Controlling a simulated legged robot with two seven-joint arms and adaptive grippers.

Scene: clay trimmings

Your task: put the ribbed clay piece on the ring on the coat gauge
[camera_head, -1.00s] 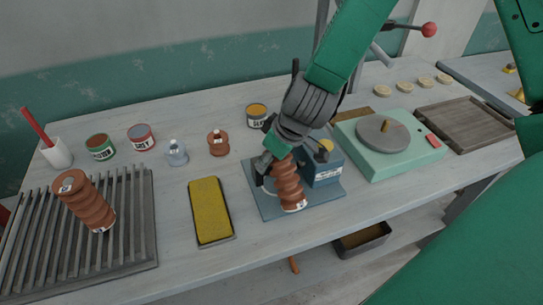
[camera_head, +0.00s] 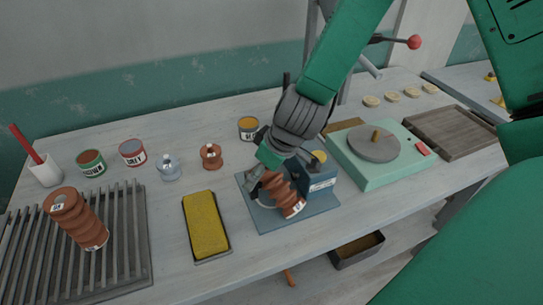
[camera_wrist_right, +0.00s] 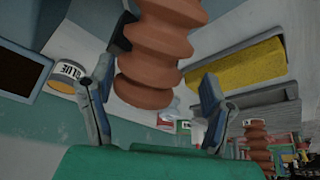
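The coat gauge is a blue-grey plate (camera_head: 322,206) with a blue box (camera_head: 321,181) on it. A brown ribbed clay piece (camera_head: 286,196) stands over the plate, tilted, its labelled end toward the front right. It leans more than a second ago. A pale curved edge beside it may be the ring; the rest is hidden. My right gripper (camera_head: 268,168) is at the piece's upper end. In the right wrist view, its fingers (camera_wrist_right: 155,105) are spread, with the ribbed piece (camera_wrist_right: 160,55) between and beyond them and gaps on both sides. My left gripper is out of view.
Another ribbed piece (camera_head: 78,220) leans on a slatted rack (camera_head: 125,235) at left. A yellow sponge (camera_head: 206,224) lies left of the gauge. Paint cans (camera_head: 132,153) and small bottles stand behind. A green turntable unit (camera_head: 390,168) stands close on the right.

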